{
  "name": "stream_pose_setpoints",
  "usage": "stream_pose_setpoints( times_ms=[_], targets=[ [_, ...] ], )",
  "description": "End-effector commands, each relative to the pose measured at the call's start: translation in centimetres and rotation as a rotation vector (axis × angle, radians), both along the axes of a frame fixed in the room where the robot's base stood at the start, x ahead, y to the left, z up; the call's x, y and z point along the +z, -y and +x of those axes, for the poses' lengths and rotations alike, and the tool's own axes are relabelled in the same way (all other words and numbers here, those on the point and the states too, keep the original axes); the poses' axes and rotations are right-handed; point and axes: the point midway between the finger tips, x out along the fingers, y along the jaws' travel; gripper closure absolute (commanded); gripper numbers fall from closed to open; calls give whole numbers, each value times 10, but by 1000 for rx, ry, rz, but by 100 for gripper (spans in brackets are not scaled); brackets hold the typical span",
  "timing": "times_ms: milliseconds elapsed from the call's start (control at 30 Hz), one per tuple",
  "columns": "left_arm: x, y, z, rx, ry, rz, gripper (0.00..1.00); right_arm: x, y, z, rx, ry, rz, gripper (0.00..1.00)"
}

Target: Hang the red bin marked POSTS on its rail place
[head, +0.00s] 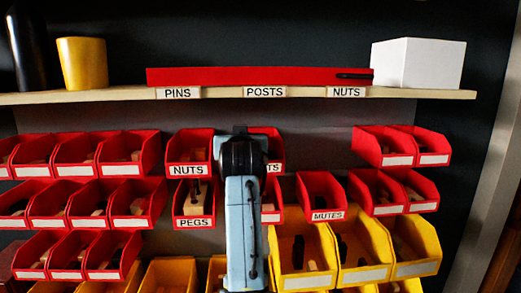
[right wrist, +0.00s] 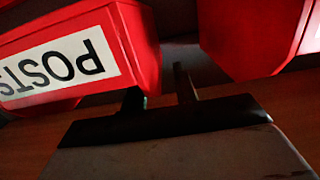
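The red bin marked POSTS (right wrist: 55,65) fills the left of the right wrist view, its label upside down. In the head view, a red bin whose label ends in TS (head: 274,150) sits under the shelf's POSTS tag (head: 265,92), mostly hidden behind my right arm. My right gripper (head: 240,132) is at this bin's left side. In the right wrist view its two dark fingers (right wrist: 160,92) stand apart, one partly behind the bin's near edge, the other with a gap to the bin's side. Whether the bin rests on the rail is hidden. My left gripper is out of view.
The red NUTS bin (head: 190,152) hangs close on the left, under the PINS tag (head: 178,93). The wall under the NUTS tag (head: 346,92) is bare. Below are the PEGS bin (head: 194,208), MUTES bin (head: 321,198) and yellow bins (head: 303,255). The wooden shelf (head: 120,94) overhangs above.

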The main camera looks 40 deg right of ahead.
Motion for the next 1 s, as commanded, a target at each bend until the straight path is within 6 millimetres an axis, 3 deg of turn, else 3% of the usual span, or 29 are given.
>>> stream_pose_setpoints(
  times_ms=[267,700,1000],
  targets=[
    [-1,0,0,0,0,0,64,0,-1,-2,0,1,1,71],
    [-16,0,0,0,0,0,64,2,-34,-54,1,1,0,71],
    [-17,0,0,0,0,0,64,4,-39,-64,0,0,0,71]
  ],
)
